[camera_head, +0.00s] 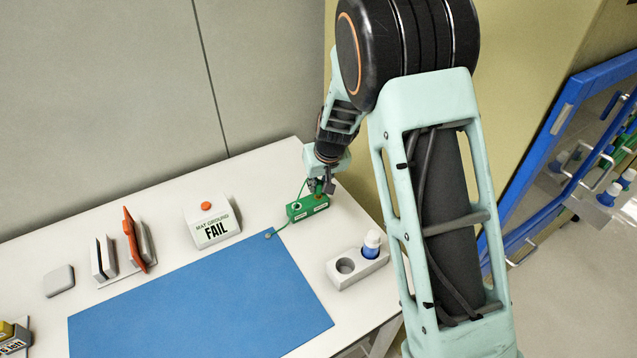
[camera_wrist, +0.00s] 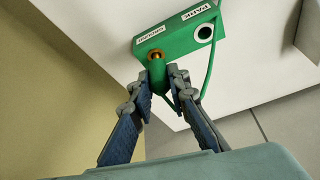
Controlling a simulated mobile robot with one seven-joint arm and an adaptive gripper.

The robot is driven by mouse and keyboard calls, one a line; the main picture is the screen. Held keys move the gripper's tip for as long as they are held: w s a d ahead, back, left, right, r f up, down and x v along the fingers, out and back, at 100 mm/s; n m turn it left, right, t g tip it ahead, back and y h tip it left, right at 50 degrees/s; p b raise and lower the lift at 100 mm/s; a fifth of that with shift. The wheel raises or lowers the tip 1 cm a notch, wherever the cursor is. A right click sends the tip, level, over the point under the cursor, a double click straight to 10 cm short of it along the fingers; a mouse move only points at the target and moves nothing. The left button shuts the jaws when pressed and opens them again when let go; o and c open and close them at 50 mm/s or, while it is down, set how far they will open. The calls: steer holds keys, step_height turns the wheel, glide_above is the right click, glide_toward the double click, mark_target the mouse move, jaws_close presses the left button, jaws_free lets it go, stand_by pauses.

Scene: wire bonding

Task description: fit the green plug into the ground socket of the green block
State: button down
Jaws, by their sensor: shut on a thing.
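The green block (camera_head: 307,208) sits on the white table near the blue mat's far right corner; it also shows in the wrist view (camera_wrist: 180,38). Its top has a white-ringed dark hole (camera_wrist: 204,33), open and empty, and a brass-coloured socket (camera_wrist: 156,54). Two small labels appear upside down there; the one by the brass socket seems to read GROUND. My gripper (camera_wrist: 168,88) is shut on the green plug (camera_wrist: 157,76), whose end is at the brass socket. I cannot tell how deep it sits. A green cord (camera_wrist: 211,60) loops beside the block.
A blue mat (camera_head: 205,300) covers the table front. A white box reading MAT GROUND FAIL (camera_head: 212,226) stands left of the block. A grey holder (camera_head: 345,279) with a blue-and-white bottle (camera_head: 371,246) is at right. A wall rises behind the table.

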steer(key=shift+f+b, duration=0.75)
steer(key=shift+f, duration=0.15)
steer(key=c, duration=1.8)
jaws_free()
steer(key=shift+r, duration=0.1)
steer(key=shift+o, duration=0.2)
steer(key=v, duration=1.2)
steer(key=shift+d, duration=0.1)
